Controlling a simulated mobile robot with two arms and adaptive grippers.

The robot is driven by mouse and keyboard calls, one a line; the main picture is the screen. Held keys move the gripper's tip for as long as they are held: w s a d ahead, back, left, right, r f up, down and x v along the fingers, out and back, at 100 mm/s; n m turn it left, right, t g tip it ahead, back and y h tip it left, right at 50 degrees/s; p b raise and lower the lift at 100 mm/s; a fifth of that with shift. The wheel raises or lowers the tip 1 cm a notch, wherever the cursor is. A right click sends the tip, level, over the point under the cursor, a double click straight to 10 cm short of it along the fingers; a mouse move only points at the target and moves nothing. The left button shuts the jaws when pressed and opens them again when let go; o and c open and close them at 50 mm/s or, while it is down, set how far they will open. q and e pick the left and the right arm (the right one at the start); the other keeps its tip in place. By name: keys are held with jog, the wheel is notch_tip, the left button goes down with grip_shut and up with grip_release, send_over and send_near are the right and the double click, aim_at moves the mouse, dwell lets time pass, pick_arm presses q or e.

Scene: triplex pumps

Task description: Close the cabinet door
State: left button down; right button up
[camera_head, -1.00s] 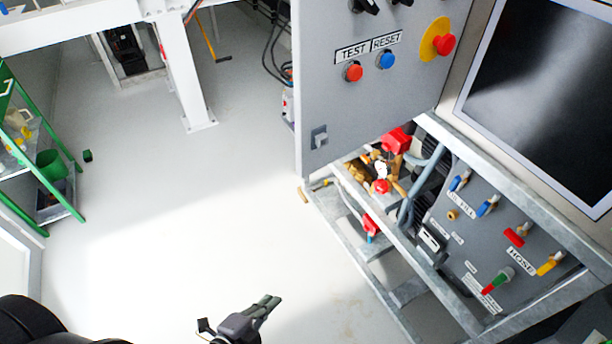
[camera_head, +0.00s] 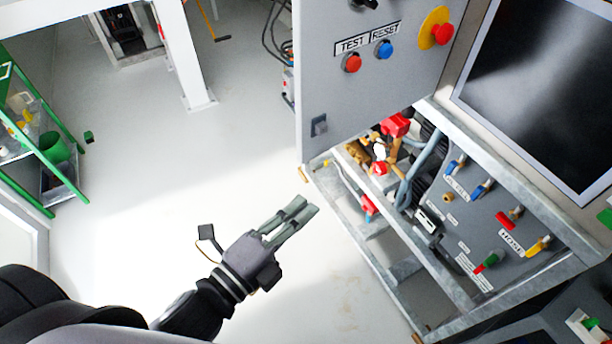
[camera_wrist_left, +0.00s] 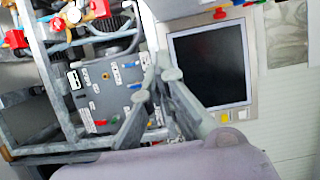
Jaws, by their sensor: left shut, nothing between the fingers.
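The grey cabinet door (camera_head: 345,95) stands swung open in the head view, with red and blue buttons, a yellow-backed red stop knob and a small latch (camera_head: 319,125) near its lower left corner. The open cabinet frame (camera_head: 385,262) below it shows pipes and red fittings inside. My left gripper (camera_head: 303,211) is shut and empty, in front of the cabinet's lower left side and below the door, apart from both. In the left wrist view its fingers (camera_wrist_left: 160,72) point toward the valve panel and the screen. My right gripper is not in view.
A valve panel (camera_head: 500,225) with coloured levers is at the right, below a dark screen (camera_head: 545,90). A green shelf (camera_head: 40,150) stands at the left. A white post (camera_head: 183,60) rises at the back. The pale floor (camera_head: 150,170) between is clear.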

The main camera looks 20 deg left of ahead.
pick_arm(q)
jog(key=w+p, duration=0.3)
jog(key=w, duration=0.4)
jog(key=shift+w+a+p, duration=0.15)
jog(key=shift+a+p, duration=0.15)
jog(key=shift+a, duration=0.15)
